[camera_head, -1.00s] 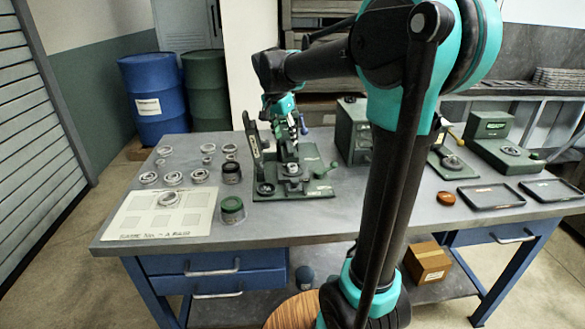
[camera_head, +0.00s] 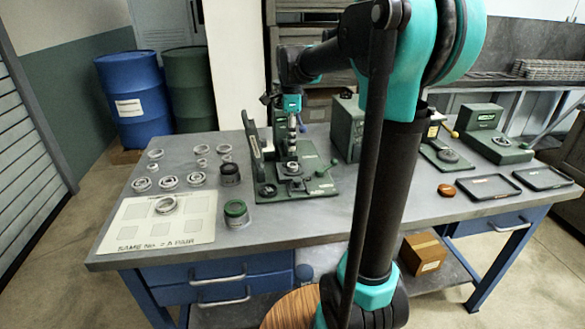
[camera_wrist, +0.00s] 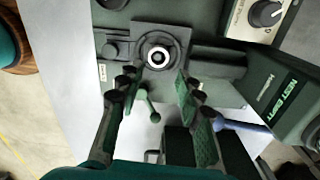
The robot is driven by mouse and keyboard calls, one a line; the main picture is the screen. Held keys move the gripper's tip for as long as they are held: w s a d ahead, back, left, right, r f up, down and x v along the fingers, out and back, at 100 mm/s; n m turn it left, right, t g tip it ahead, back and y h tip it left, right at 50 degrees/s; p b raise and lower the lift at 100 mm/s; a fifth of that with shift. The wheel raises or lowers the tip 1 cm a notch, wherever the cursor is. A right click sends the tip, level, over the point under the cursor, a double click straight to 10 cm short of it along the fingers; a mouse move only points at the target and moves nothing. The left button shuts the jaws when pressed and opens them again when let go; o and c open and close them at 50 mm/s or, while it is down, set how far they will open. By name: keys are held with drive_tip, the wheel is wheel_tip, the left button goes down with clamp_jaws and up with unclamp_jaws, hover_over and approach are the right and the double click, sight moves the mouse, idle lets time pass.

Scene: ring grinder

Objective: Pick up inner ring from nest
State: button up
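The inner ring (camera_wrist: 158,57) is a bright metal ring with a dark centre. It sits on a square grey nest (camera_wrist: 178,38) on the green grinder, and the nest also shows in the head view (camera_head: 294,170). My gripper (camera_wrist: 157,80) is open and empty, with one finger on each side below the ring in the wrist picture. The fingers appear to be above the nest and apart from the ring. In the head view my gripper (camera_head: 292,122) points down over the green grinder base (camera_head: 322,187).
A green ball-ended lever (camera_wrist: 154,116) stands between the fingers in the wrist picture. A dark upright arm (camera_head: 252,136) stands left of my gripper. Several loose rings and a white marked board (camera_head: 195,232) lie to the left. Two black trays (camera_head: 487,187) lie to the right.

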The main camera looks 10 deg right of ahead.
sight(292, 165)
drive_tip(key=shift+s+d+f, duration=0.1)
drive_tip(key=shift+d+f, duration=0.05)
drive_tip(key=shift+f, duration=4)
drive_tip(key=c, duration=0.8)
drive_tip(key=shift+r, duration=0.1)
